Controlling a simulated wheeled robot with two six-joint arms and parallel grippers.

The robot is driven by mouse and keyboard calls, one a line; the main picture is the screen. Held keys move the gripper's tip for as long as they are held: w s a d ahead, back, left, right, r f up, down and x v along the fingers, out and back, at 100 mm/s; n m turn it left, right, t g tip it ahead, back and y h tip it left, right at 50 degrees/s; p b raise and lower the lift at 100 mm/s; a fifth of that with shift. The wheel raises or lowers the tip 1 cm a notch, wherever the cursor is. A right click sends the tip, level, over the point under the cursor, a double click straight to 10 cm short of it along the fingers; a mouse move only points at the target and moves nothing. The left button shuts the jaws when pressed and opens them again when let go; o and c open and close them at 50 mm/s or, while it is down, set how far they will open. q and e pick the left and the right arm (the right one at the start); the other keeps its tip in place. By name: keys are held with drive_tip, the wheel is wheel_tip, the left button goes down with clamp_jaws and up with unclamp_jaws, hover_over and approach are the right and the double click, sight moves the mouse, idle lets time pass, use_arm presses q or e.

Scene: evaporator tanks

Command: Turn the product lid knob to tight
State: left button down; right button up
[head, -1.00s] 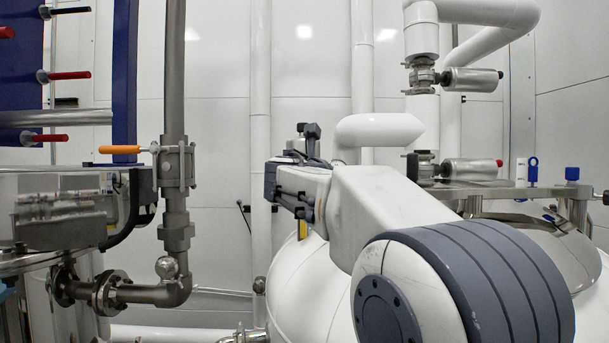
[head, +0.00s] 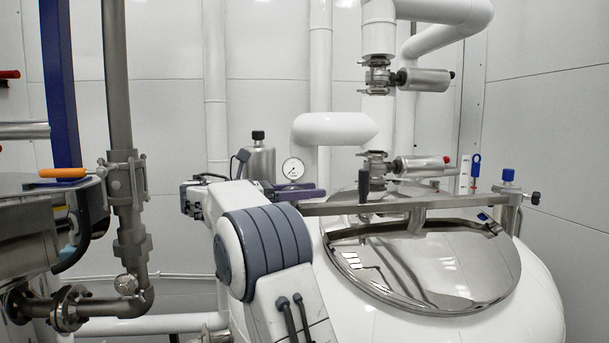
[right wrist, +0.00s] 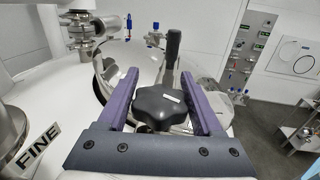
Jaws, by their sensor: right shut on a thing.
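The product lid knob (right wrist: 162,110) is a black star-shaped grip with a small white mark, seen in the right wrist view. My right gripper (right wrist: 158,75) has its two purple fingers on either side of the knob and is shut on it. In the head view the right gripper (head: 300,191) shows edge-on at the left end of the lid's bar, and I cannot make out the knob there. The shiny domed lid (head: 430,265) lies on the white tank, with a steel bar (head: 420,204) across it. My left gripper is not in view.
A black upright handle (head: 363,186) stands on the bar near the gripper. A pressure gauge (head: 293,168) and a steel canister (head: 260,160) are behind the gripper. A pipe with an orange-handled valve (head: 125,180) stands at left. A control panel (right wrist: 243,50) is on the far wall.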

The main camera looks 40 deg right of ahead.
drive_tip(key=shift+a+r+m+g+y, duration=0.15)
drive_tip(key=shift+m+g+y, duration=0.45)
drive_tip(key=shift+g, duration=0.4)
drive_tip(key=shift+s, duration=0.1)
drive_tip(key=o, duration=1.1)
drive_tip(key=shift+o, duration=1.2)
drive_tip(key=shift+m, duration=0.3)
drive_tip(key=shift+g, duration=0.3)
